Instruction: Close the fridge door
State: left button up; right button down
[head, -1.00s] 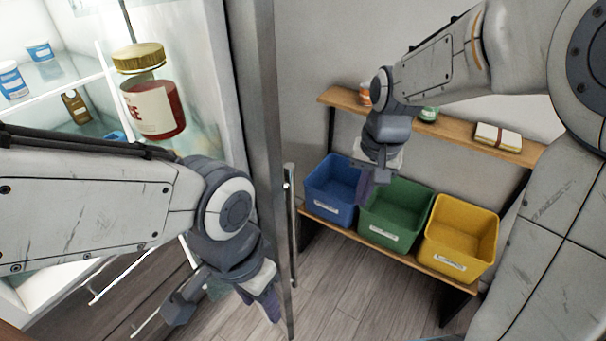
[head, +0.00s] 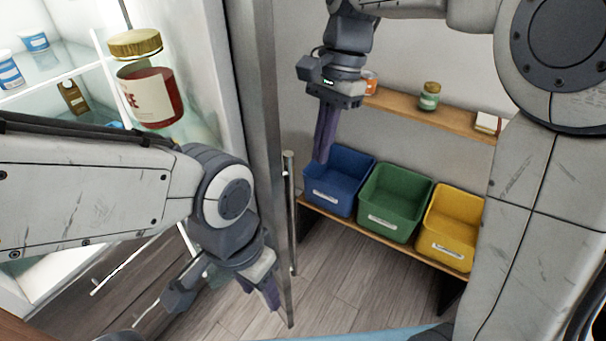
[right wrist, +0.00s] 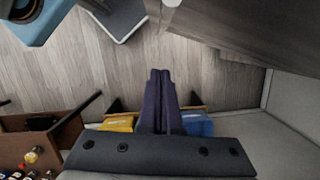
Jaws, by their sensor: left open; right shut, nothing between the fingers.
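The fridge door (head: 262,130) stands open, its edge seen nearly end-on in the head view, with a vertical metal handle (head: 290,215) on its outer right side. The lit fridge interior (head: 70,45) shows at the left. My left gripper (head: 222,292) is open and empty on the inner side of the door, low and close to its edge; I cannot tell whether it touches. My right gripper (head: 323,135) is shut and empty, pointing down on the outer side of the door, to the right of the handle. Its closed fingers also show in the right wrist view (right wrist: 159,95).
A jar with a gold lid (head: 148,85) sits on the door's inner side. Behind my right gripper stand a blue bin (head: 335,185), a green bin (head: 393,205) and a yellow bin (head: 450,225) on a rack, with a wooden shelf (head: 400,106) above. Wooden floor (head: 345,275) is clear before them.

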jog(key=s+a+f+p, duration=0.1)
jog(key=s+a+f, duration=0.2)
jog(key=shift+s+a+f, duration=0.2)
jog(key=shift+a+f, duration=0.05)
jog(key=shift+a, duration=0.05)
dwell(0.4)
